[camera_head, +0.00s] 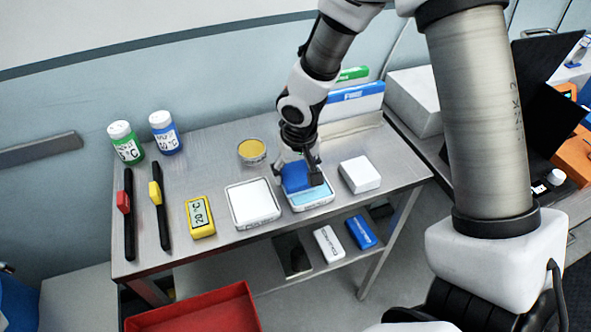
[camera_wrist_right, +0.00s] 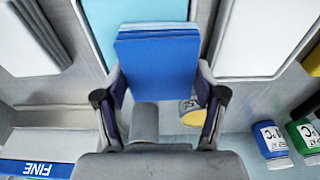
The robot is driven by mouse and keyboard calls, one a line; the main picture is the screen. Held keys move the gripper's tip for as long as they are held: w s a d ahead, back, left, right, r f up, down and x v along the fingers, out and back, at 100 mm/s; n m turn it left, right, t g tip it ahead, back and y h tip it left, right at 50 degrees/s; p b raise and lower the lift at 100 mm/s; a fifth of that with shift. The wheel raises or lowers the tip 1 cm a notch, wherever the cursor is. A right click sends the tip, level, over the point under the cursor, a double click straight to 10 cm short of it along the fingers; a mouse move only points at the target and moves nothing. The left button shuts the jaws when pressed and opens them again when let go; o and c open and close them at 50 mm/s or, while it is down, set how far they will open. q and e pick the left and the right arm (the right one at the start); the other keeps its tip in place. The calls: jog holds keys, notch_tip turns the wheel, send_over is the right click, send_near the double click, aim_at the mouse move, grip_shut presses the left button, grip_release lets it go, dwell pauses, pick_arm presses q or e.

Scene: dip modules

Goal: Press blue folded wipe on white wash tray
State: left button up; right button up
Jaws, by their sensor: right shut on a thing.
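My right gripper (camera_head: 300,170) is shut on the blue folded wipe (camera_head: 294,179), holding it by one end; the wrist view shows the fingers (camera_wrist_right: 160,105) on both sides of the wipe (camera_wrist_right: 157,65). The wipe is over the left back part of a white-rimmed tray (camera_head: 312,206) with a light blue inside. I cannot tell whether it touches that surface. A second white-rimmed tray (camera_head: 256,222) with a white inside sits just left of it, also in the wrist view (camera_wrist_right: 245,40). My left gripper is out of view.
A white block (camera_head: 359,174) stands right of the blue tray. A yellow timer (camera_head: 200,216), a round yellow-topped dish (camera_head: 252,151), two bottles (camera_head: 126,143) (camera_head: 165,133) and two black sticks (camera_head: 129,214) (camera_head: 160,216) share the metal table. Upright cards (camera_head: 352,100) stand behind the gripper.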

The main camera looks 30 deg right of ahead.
dwell(0.6)
notch_tip(320, 180, up, 7)
jog(key=p, duration=0.6)
jog(key=shift+f, duration=0.2)
